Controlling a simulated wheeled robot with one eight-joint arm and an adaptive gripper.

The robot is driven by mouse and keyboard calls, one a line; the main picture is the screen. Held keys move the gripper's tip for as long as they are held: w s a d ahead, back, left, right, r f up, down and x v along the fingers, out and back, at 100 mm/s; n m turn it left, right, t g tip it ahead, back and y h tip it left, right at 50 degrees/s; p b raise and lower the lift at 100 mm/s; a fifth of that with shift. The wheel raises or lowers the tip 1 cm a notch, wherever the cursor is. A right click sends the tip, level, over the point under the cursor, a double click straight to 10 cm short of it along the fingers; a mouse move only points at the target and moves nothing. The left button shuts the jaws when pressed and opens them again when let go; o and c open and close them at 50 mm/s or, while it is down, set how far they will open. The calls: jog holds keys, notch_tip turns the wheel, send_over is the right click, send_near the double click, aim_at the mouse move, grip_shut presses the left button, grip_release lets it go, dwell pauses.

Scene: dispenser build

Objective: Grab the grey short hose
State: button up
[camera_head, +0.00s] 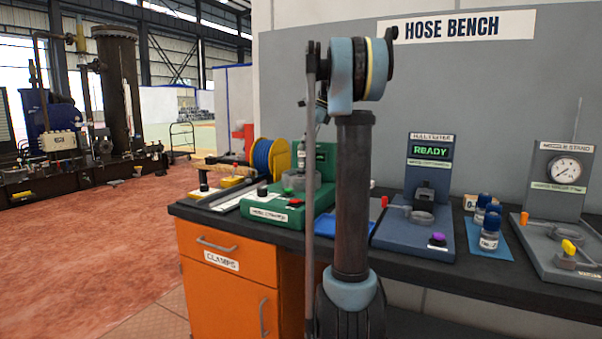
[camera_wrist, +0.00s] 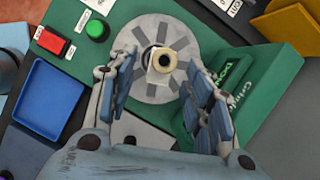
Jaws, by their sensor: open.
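A short upright piece, which looks like the grey short hose (camera_wrist: 161,64), shows end-on in the wrist view with a pale ring and dark bore. It stands in the middle of a round grey slotted disc (camera_wrist: 147,86) on the green crimp station (camera_wrist: 130,17). My gripper (camera_wrist: 161,58) is open, with one finger on each side of the piece. I cannot tell whether either finger touches it. In the head view the upright piece (camera_head: 301,158) stands on the green station (camera_head: 281,211); my arm hides most of my gripper there.
A blue tray (camera_wrist: 48,98) lies beside the station, near red and green buttons. The station's green display block (camera_wrist: 250,85) rises close to the right finger. A blue station (camera_head: 415,240), capped jars (camera_head: 489,235) and a gauge stand (camera_head: 560,195) stand farther right along the bench.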

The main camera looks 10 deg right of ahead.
aim_at(302, 154)
jog(key=shift+x, duration=2.6)
jog(key=shift+w+a, duration=0.1)
jog(key=shift+c, duration=0.3)
grip_shut()
